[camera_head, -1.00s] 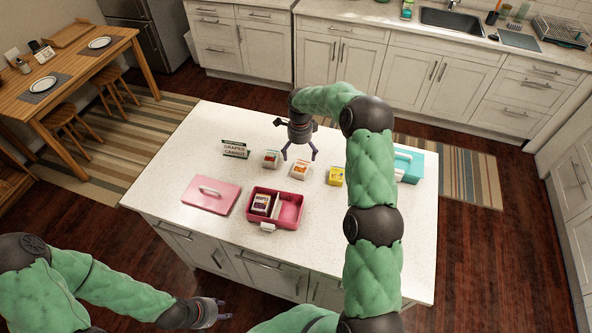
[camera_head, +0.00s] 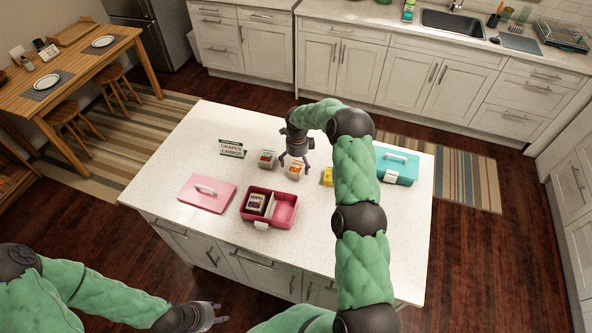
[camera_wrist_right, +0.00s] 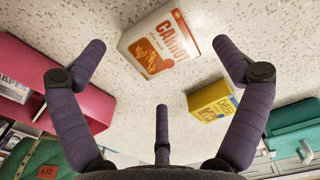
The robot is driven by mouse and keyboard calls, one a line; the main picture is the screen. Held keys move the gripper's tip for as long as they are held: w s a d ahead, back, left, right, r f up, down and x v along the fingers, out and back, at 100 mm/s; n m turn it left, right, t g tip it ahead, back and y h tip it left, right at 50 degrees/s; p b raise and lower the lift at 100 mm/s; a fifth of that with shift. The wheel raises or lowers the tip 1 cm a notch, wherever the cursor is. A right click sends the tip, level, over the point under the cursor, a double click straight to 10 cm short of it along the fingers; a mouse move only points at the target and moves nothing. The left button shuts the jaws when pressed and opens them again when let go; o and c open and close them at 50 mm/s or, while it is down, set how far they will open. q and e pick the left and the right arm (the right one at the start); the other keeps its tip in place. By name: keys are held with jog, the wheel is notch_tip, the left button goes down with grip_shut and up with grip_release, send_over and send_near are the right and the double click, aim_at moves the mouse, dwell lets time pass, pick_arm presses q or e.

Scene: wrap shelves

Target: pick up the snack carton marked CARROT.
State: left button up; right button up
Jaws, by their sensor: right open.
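The CARROT carton (camera_head: 296,170) is white with an orange picture. It stands on the pale island counter. In the right wrist view the CARROT carton (camera_wrist_right: 158,42) lies beyond the fingertips, label readable, not touched by them. My right gripper (camera_head: 294,163) is open and empty just above and beside it, partly covering it in the head view. In the right wrist view my right gripper (camera_wrist_right: 155,75) shows its fingers spread apart. My left gripper (camera_head: 218,312) is open and empty, low in front of the counter at the left.
A yellow CHEESE carton (camera_head: 327,177) stands to the right, partly behind my right arm. A teal box (camera_head: 397,167) sits right.

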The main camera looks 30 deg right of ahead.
aim_at(297, 168)
jog(key=shift+w+f+p, duration=0.15)
jog(key=shift+f+p, duration=0.15)
jog(key=shift+f, duration=1.85)
jog(key=shift+c, duration=0.3)
jog(key=c, duration=1.3)
